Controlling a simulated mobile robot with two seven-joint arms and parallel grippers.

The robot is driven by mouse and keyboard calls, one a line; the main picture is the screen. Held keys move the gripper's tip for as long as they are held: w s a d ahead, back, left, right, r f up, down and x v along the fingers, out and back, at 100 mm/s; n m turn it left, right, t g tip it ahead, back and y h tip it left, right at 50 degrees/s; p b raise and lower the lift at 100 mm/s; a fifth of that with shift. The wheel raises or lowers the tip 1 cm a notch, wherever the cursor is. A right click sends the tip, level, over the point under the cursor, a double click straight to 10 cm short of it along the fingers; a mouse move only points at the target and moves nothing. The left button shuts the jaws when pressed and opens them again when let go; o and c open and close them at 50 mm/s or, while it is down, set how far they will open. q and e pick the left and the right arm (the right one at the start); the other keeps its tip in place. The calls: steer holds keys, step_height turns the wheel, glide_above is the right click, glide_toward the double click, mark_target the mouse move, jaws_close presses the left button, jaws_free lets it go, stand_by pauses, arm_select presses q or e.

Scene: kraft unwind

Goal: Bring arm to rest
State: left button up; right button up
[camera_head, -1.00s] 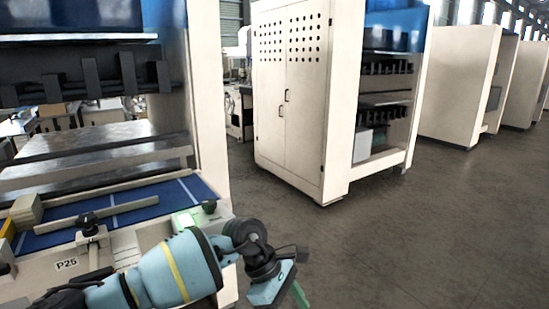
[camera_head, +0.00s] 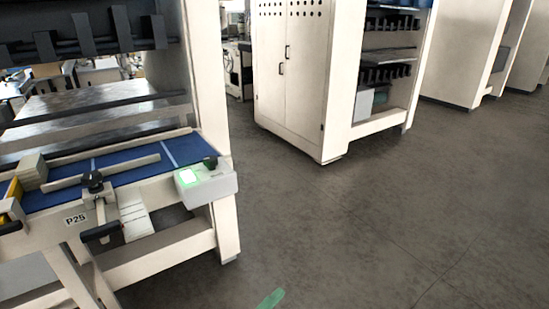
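Of my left gripper, only a green fingertip (camera_head: 270,299) shows, at the bottom edge of the head view left of centre, over the grey floor. The rest of that gripper and its arm is below the picture. Whether it is open or shut, or holds anything, cannot be seen. The fingertip appears clear of the machine at the left. My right gripper and arm are not in view.
A tall cabinet (camera_head: 290,85) stands behind. The grey floor (camera_head: 370,225) is open at centre and right.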

arm_select(q)
steer(key=s+a+f+n+y, duration=0.9)
steer(key=a+f+n+y, duration=0.1)
steer(key=a+f+n, duration=0.3)
steer(key=s+a+f+n+g+y, duration=0.1)
steer(key=s+a+f+n+g, duration=0.1)
steer(key=s, duration=0.5)
steer(key=s+a+f+n+g+y, duration=0.2)
steer(key=s+a+f+n, duration=0.3)
steer(key=s, duration=0.3)
steer(key=shift+a+f+g, duration=0.7)
steer(key=shift+a+g, duration=0.1)
